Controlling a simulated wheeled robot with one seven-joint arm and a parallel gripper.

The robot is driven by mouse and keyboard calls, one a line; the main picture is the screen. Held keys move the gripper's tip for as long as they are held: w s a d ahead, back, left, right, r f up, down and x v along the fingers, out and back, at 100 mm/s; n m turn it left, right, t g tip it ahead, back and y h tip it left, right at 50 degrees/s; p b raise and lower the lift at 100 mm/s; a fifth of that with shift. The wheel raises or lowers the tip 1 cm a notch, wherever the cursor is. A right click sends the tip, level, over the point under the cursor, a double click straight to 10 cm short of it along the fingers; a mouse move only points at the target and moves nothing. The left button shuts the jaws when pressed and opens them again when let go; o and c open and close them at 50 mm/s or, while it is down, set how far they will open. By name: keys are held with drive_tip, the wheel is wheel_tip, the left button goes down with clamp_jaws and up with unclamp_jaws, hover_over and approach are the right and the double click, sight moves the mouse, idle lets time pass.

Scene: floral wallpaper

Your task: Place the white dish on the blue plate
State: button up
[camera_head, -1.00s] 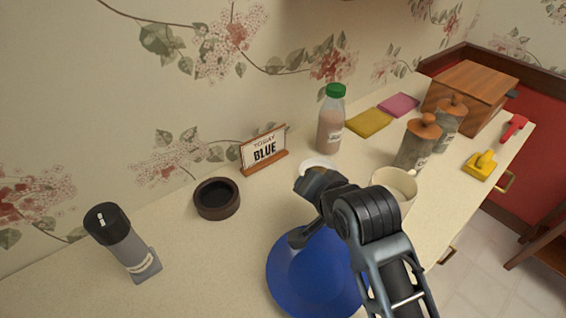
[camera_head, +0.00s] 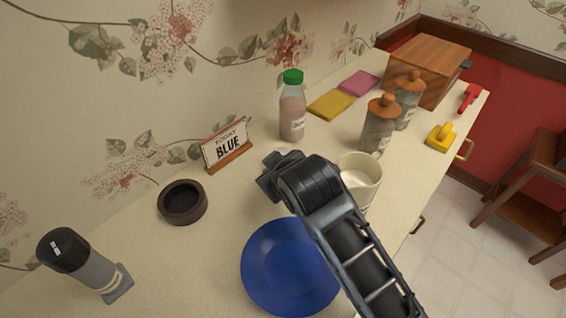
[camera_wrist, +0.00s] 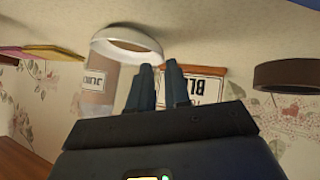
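The white dish (camera_wrist: 105,50) is round and shallow. It sits on the counter beyond my fingers in the wrist view, which is upside down. In the head view only a sliver of the white dish (camera_head: 286,154) shows behind my wrist. My gripper (camera_wrist: 160,70) has its two fingers a little apart, with a gap between the tips. The fingertips are at the dish's near edge; I cannot tell whether they touch it. The blue plate (camera_head: 285,270) lies flat and empty on the counter, nearer to me and below my arm.
A BLUE sign (camera_head: 228,148) and a green-capped bottle (camera_head: 292,110) stand behind the dish. A cream mug (camera_head: 362,172) and jars (camera_head: 379,127) stand to the right. A dark round bowl (camera_head: 182,203) and a grinder (camera_head: 85,265) are at left.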

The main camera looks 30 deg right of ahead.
drive_tip(key=x, duration=0.4)
drive_tip(key=shift+w+p, duration=0.1)
drive_tip(key=shift+p, duration=0.2)
clamp_jaws()
